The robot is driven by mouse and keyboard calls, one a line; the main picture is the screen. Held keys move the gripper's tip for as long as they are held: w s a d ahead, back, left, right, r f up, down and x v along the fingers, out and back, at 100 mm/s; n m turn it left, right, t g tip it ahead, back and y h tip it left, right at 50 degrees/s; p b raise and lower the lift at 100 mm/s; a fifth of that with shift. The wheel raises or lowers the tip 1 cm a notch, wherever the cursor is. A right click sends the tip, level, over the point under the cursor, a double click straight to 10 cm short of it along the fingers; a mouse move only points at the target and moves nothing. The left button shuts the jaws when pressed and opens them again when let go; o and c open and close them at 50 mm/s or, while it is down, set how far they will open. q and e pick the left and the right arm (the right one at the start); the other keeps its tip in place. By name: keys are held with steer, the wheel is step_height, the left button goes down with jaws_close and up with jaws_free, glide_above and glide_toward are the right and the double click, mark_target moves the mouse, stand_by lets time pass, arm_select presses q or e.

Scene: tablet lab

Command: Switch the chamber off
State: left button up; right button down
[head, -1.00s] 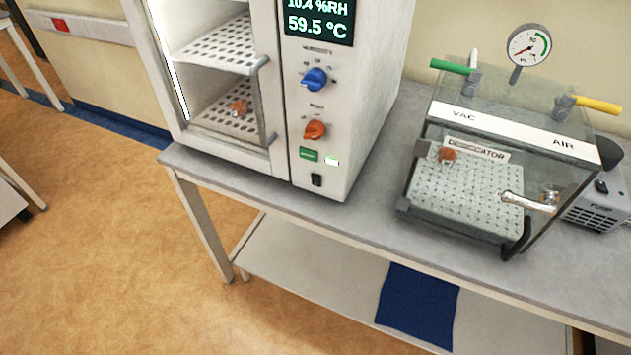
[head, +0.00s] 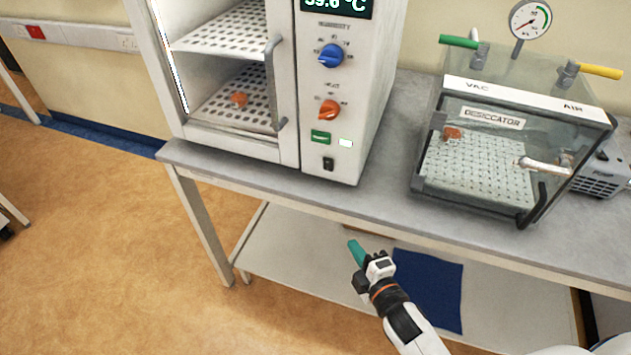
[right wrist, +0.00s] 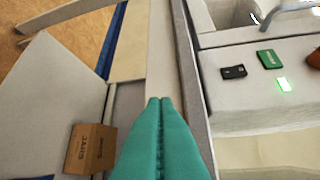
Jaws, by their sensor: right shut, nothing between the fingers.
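The white chamber (head: 345,110) stands on the bench, with a lit display (head: 340,6) at its top edge. Its front panel has a blue humidity knob (head: 331,56), an orange knob (head: 329,110), a green button (head: 320,137), a lit green-white lamp (head: 345,143) and a black rocker switch (head: 328,164). In the right wrist view the black switch (right wrist: 233,72), green button (right wrist: 270,59) and lit lamp (right wrist: 284,85) show at upper right. My right gripper (head: 356,250), with teal fingers (right wrist: 160,105), is shut and empty, in front of the bench and below the switch, apart from it. My left gripper is out of view.
The glass desiccator (head: 480,160) with its gauge (head: 530,19) stands to the right, beside the pump (head: 605,170). The bench top (head: 385,165) between is clear. A lower shelf (head: 300,255) holds a blue cloth (head: 430,290); a cardboard box (right wrist: 90,148) shows in the wrist view.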

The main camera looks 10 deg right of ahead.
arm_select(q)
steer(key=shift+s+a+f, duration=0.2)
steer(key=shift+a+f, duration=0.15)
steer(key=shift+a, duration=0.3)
arm_select(e)
step_height(320, 180, up, 10)
steer(key=a+n+t+y, duration=0.1)
steer(key=a+n+t, duration=0.1)
steer(key=n, duration=0.1)
steer(key=shift+a+r+t, duration=0.25)
steer(key=shift+a+t, duration=0.05)
steer(key=p, duration=0.2)
glide_toward(324, 161)
steer(key=w+a, duration=0.2)
steer(key=a, duration=0.1)
steer(key=w, duration=0.1)
steer(key=w+d+p, duration=0.1)
steer(key=w, duration=0.1)
steer(key=shift+d+r, duration=0.15)
steer(key=shift+d, duration=0.1)
steer(key=shift+w+d, duration=0.3)
steer(key=shift+w, duration=0.05)
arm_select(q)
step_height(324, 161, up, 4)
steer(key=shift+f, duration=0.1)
